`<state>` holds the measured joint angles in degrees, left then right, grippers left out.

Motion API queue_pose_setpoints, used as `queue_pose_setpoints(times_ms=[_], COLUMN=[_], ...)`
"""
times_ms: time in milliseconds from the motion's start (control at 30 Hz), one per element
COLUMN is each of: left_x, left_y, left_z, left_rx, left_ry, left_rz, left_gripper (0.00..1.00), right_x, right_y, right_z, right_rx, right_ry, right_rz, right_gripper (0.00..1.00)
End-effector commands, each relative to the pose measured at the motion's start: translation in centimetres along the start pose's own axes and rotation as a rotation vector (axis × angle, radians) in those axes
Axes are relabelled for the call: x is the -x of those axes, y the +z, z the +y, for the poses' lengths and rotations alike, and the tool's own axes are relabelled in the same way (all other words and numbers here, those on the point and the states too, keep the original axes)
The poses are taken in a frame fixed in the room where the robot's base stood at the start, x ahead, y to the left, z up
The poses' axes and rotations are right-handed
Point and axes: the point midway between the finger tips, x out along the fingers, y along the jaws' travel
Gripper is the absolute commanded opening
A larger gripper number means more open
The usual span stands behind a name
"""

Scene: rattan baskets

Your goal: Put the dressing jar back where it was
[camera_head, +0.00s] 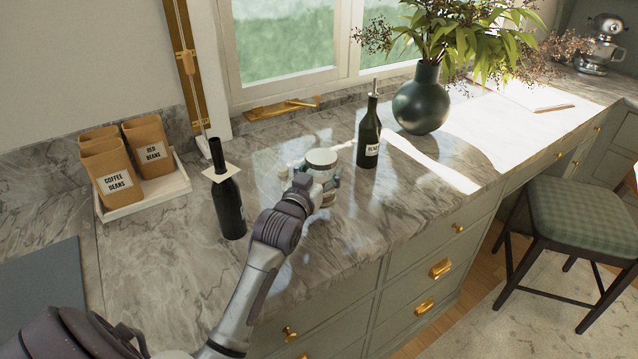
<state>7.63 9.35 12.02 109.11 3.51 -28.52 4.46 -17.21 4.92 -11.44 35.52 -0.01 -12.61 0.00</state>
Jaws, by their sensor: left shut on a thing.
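The dressing jar (321,159) shows as a round white lid with a bit of its body below, on or just above the marble counter between two dark bottles. My left gripper (318,187) reaches it from the front and is shut on it. The gripper and wrist hide much of the jar's body, so I cannot tell whether its base touches the counter. My right gripper is not in view.
A dark bottle with a white collar (228,205) stands left of the jar. A green labelled bottle (369,135) and a vase (422,102) stand right. A white tray (160,190) holds paper bean bags. The marble counter (350,235) is clear in front.

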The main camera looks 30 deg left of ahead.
Motion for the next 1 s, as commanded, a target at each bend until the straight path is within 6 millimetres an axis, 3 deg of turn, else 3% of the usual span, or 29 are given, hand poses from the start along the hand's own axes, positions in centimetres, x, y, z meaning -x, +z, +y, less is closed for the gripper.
queue_pose_setpoints(times_ms=[133, 400, 800, 833, 933, 1000], left_x=[0.0, 0.0, 0.0, 0.0, 0.0, 0.0], left_y=[0.7, 4.0, 4.5, 4.6, 4.6, 4.6], left_z=[-0.6, -0.5, -0.5, -0.5, -0.5, -0.5], left_rx=[0.001, 0.001, 0.001, 0.001, 0.001, 0.001], left_ry=[0.000, -0.001, -0.001, -0.001, -0.001, -0.001], left_rz=[0.001, 0.003, 0.005, 0.002, 0.001, 0.001], left_gripper=[0.21, 0.21, 0.21, 0.77, 0.94, 0.97], right_x=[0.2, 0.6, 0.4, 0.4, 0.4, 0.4], right_y=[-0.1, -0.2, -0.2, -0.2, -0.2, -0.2], right_z=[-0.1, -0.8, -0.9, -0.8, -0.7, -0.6], right_rx=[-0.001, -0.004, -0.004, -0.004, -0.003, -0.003], right_ry=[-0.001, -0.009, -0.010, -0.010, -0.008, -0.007], right_rz=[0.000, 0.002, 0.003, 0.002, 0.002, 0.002], right_gripper=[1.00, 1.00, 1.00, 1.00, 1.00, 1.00])
